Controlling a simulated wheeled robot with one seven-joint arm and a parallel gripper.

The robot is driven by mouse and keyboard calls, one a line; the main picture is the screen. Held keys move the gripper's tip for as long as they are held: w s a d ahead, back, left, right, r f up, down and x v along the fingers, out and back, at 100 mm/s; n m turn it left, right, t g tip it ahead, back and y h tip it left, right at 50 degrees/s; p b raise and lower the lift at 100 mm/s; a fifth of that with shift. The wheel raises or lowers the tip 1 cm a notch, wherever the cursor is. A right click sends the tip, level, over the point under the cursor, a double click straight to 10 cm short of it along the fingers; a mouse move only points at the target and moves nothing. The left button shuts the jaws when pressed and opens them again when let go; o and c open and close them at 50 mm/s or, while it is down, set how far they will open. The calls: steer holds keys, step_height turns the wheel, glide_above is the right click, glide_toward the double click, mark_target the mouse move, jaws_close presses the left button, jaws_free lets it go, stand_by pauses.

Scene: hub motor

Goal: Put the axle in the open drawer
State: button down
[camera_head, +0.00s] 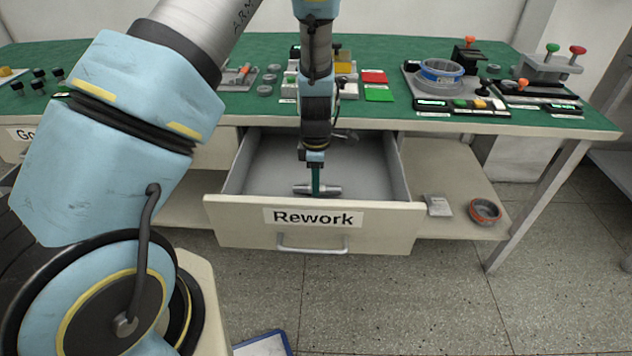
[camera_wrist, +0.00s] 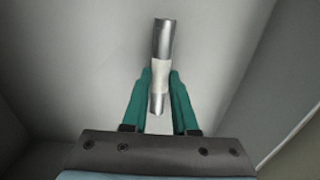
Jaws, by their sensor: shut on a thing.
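The axle (camera_wrist: 162,45) is a silver metal rod with a pale middle band. In the head view the axle (camera_head: 330,189) lies level within the outline of the open drawer (camera_head: 402,212), labelled "Rework". My gripper (camera_head: 315,186) reaches down into the drawer from above. In the wrist view the green fingers of my gripper (camera_wrist: 160,82) are shut on the axle's pale middle part. The pale drawer floor shows behind it. I cannot tell whether the axle touches the floor.
The green-topped workbench (camera_head: 270,42) stands behind the drawer with fixtures and red and green pads (camera_head: 376,85). A lower shelf (camera_head: 450,175) at right holds a small grey block (camera_head: 438,206) and an orange-grey ring (camera_head: 485,211). The drawer walls surround my gripper.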

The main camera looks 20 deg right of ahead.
steer(key=shift+f, duration=0.5)
stand_by(0.8)
steer(key=shift+c, duration=1)
jaws_free()
steer(key=shift+r, duration=0.15)
steer(key=shift+r+p, duration=3.05)
steer(key=shift+r, duration=0.35)
